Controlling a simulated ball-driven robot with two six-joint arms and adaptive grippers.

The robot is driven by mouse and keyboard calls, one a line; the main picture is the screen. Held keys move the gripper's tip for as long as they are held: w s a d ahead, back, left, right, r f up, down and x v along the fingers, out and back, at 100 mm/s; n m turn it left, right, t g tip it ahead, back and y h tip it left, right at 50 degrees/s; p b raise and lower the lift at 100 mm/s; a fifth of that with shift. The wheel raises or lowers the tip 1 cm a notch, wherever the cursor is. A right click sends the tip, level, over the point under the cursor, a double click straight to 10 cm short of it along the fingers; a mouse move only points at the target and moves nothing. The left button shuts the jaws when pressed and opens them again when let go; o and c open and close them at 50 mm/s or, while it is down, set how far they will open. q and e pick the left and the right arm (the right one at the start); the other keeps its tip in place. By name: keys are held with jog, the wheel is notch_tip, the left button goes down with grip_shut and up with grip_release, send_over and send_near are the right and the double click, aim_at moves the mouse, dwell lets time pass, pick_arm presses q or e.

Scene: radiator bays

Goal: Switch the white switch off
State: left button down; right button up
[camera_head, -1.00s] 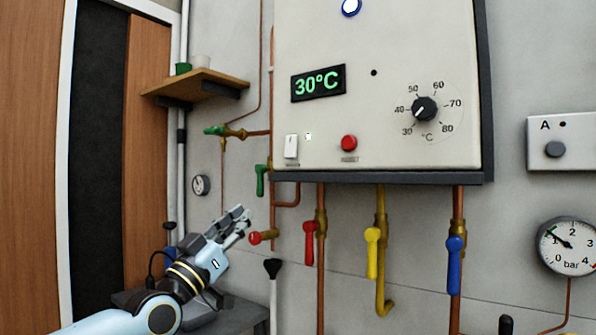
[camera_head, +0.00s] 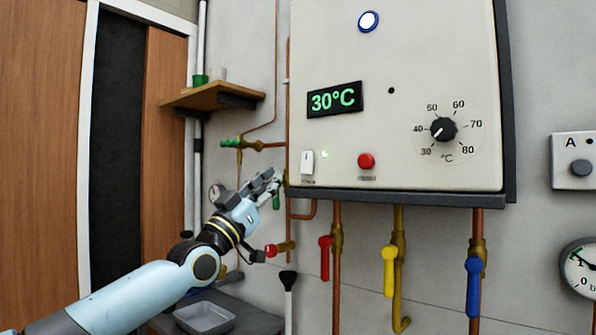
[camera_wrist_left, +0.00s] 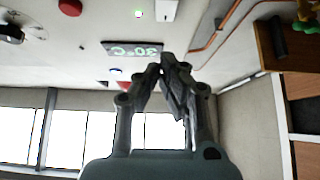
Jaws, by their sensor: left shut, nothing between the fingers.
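My left gripper (camera_head: 276,180) is shut and empty. It is to the left of the switch and a little lower, apart from it. My right gripper is in neither view.
The boiler panel also has a red button (camera_head: 366,161), a dial (camera_head: 443,129) and a 30°C display (camera_head: 334,99). Red (camera_head: 325,257), yellow (camera_head: 389,270) and blue (camera_head: 473,287) valve handles hang below. A wooden shelf (camera_head: 212,97) is at the left.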

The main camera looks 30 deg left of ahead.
aim_at(309, 158)
pick_arm(q)
jog(key=w+r, duration=0.1)
jog(key=w, duration=0.2)
jog(key=w+r, duration=0.1)
jog(key=w, duration=0.4)
jog(key=shift+w+d+r, duration=0.35)
jog(key=shift+r, duration=0.05)
jog(key=b, duration=0.2)
jog(key=f+b, duration=0.1)
jog(key=shift+w+t+b, duration=0.3)
jog(key=shift+t+b, duration=0.05)
jog(key=shift+t, duration=0.05)
jog(key=shift+w+r, duration=0.1)
jog(key=shift+r, duration=0.15)
